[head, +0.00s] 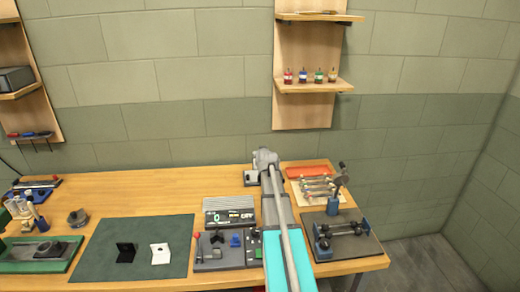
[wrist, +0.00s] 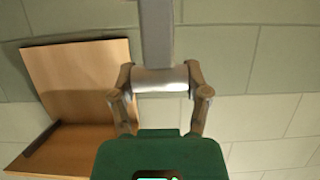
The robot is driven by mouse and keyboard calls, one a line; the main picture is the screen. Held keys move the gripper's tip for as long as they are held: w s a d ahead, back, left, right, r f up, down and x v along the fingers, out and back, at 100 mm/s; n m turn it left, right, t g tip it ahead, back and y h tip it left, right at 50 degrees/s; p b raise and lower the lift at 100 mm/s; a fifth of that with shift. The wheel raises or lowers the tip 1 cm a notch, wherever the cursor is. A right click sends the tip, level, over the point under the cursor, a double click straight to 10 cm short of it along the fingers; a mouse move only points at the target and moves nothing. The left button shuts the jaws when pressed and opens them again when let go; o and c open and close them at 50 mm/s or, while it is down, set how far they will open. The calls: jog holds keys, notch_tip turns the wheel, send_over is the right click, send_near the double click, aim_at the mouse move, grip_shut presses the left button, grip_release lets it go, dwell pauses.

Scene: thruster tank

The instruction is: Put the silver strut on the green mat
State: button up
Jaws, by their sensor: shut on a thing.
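In the wrist view my gripper (wrist: 160,80) is shut on the silver strut (wrist: 156,32). Its two tan fingers press on either side of a bright silver part, and a grey bar runs from there to the top edge of the picture. In the head view the dark green mat (head: 150,228) lies flat on the bench, left of the middle. A black angle bracket (head: 125,252) and a white angle bracket (head: 160,254) stand on it. I cannot make out my gripper or the held strut clearly in the head view.
A grey control box (head: 229,212) and a panel with small blocks (head: 210,255) stand right of the mat. A green tray (head: 60,262) is left of it. A dark plate with a fixture (head: 345,250) is at the right. Wooden shelves (head: 310,84) hang on the wall.

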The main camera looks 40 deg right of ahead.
jog(key=shift+p+v, duration=0.7)
jog(key=shift+v, duration=1.8)
jog(key=shift+r, duration=0.1)
notch_tip(320, 180, up, 12)
jog(key=p, duration=1.2)
jog(key=shift+s, duration=0.1)
